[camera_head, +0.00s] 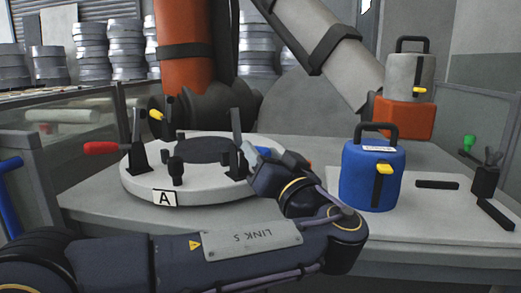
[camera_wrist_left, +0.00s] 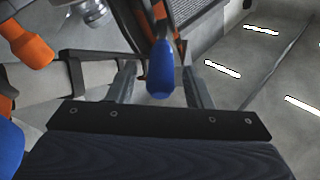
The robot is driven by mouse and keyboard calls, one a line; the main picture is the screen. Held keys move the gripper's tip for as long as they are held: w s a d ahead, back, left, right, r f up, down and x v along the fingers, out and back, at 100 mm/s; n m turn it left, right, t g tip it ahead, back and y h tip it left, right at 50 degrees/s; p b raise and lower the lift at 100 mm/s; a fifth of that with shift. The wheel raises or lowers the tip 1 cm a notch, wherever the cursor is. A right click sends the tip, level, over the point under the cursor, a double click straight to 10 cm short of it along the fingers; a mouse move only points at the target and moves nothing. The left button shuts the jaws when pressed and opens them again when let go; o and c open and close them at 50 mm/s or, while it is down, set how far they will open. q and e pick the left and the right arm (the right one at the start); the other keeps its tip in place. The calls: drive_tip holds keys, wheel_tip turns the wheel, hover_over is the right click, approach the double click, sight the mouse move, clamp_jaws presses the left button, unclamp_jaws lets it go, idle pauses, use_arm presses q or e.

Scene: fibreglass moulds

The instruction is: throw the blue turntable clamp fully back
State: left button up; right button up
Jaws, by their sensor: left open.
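The round pale turntable (camera_head: 185,190), marked A, stands on the bench at the left in the head view. My left gripper (camera_head: 256,156) is at its right edge, partly hidden by its own wrist. In the left wrist view the blue clamp handle (camera_wrist_left: 160,72) points toward the camera between the two open fingers. I see a gap on each side of it, so it does not look gripped. The head view mostly hides this handle and the clamp's base behind my wrist. My right gripper is in neither view.
A red-handled clamp (camera_head: 103,148) and a yellow-handled clamp (camera_head: 156,114) stand at the turntable's left and back. A blue canister (camera_head: 372,178) stands right of my left wrist. A grey canister (camera_head: 408,75) on an orange block stands behind it.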

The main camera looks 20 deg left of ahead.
use_arm(q)
drive_tip(key=v, duration=0.6)
drive_tip(key=shift+p, duration=0.4)
